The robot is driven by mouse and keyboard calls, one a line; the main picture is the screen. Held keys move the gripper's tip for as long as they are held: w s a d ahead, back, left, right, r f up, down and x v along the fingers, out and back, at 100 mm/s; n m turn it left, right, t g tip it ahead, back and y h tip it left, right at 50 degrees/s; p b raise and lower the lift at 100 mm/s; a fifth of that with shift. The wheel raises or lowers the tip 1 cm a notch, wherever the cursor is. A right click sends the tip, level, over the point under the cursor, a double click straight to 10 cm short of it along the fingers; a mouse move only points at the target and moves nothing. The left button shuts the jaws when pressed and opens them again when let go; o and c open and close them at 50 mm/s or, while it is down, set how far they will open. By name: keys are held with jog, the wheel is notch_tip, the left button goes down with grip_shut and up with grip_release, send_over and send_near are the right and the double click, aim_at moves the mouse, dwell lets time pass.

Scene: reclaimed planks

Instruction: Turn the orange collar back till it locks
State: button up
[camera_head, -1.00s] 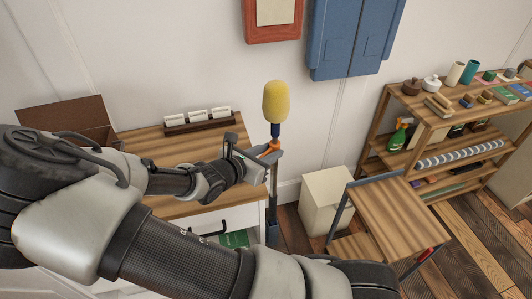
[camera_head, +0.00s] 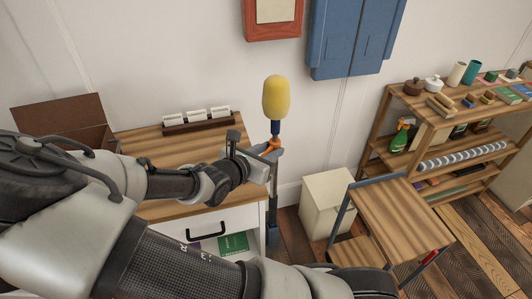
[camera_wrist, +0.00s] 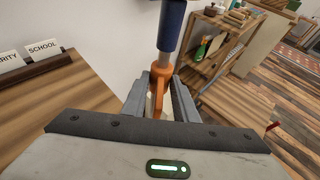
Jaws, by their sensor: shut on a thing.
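The orange collar (camera_head: 272,145) sits on the dark pole of a duster, below its blue sleeve (camera_wrist: 171,24) and yellow head (camera_head: 276,98). The pole stands upright beside the wooden cabinet. In the wrist view the collar (camera_wrist: 161,71) has an orange lever pointing toward me. My gripper (camera_wrist: 159,90) is shut on this lever, with one grey finger on each side. In the head view my gripper (camera_head: 270,157) is at the collar's height. The fingers hide part of the lever, and I cannot tell whether the collar is locked.
The wooden-topped cabinet (camera_head: 160,146) is on the left, with an open brown box (camera_head: 62,117) and a rack of labelled cards (camera_head: 196,121). A pale bin (camera_head: 326,196), a small wooden cart (camera_head: 399,213) and a loaded shelf (camera_head: 428,108) stand to the right. The wall is behind the pole.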

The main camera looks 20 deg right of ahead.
jog(key=shift+f+b, duration=0.1)
jog(key=shift+b, duration=0.25)
jog(key=shift+n+t+y+b, duration=0.3)
jog(key=shift+n+y+b, duration=0.1)
jog(key=shift+b, duration=0.75)
jog(key=shift+s+d+n+y+b, duration=0.1)
jog(key=shift+s+n+y+b, duration=0.15)
jog(key=shift+b, duration=0.75)
jog(key=shift+d+f+n+t+y+b, duration=0.1)
jog(key=shift+n+t+y+b, duration=0.4)
jog(key=shift+b, duration=0.5)
jog(key=shift+s+d+n+t+y+b, duration=0.15)
jog(key=shift+n+t+y+b, duration=0.15)
jog(key=shift+n+y+b, duration=0.35)
jog(key=o, duration=0.8)
jog(key=shift+r, duration=0.2)
